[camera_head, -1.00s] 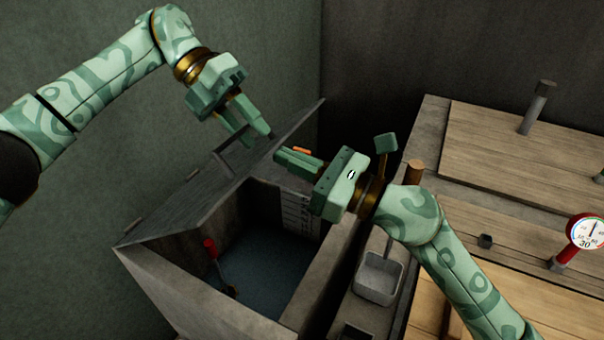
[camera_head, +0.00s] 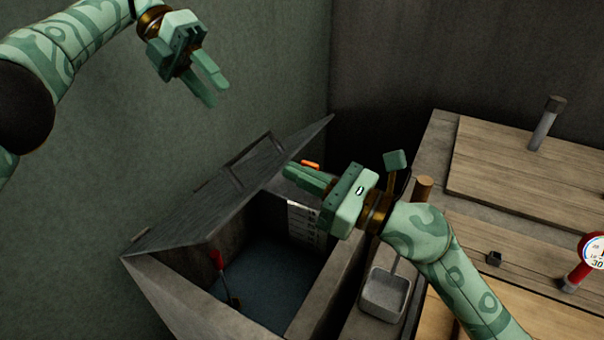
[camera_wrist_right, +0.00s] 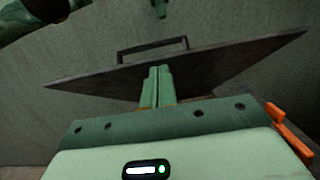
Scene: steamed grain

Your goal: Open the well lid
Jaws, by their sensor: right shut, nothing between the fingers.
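The grey well lid (camera_head: 205,202) stands tilted up at the back of the open stone well (camera_head: 190,300), leaning toward the wall. Its handle (camera_head: 222,175) is on the outer face; lid (camera_wrist_right: 225,70) and handle (camera_wrist_right: 152,46) also show in the right wrist view. My left gripper (camera_head: 211,86) is open and empty, above and apart from the lid. My right gripper (camera_head: 292,172) is shut and empty at the lid's right part, over the well opening. Its fingers (camera_wrist_right: 157,82) overlap the lid in the wrist view; I cannot tell whether they touch.
Inside the well are dark water (camera_head: 262,280), a red-handled tool (camera_head: 217,260) and a marked white gauge (camera_head: 303,222). A grey square scoop (camera_head: 384,294) lies on the ledge right of the well. A wood-topped counter (camera_head: 520,165) with a dial gauge (camera_head: 597,250) fills the right side.

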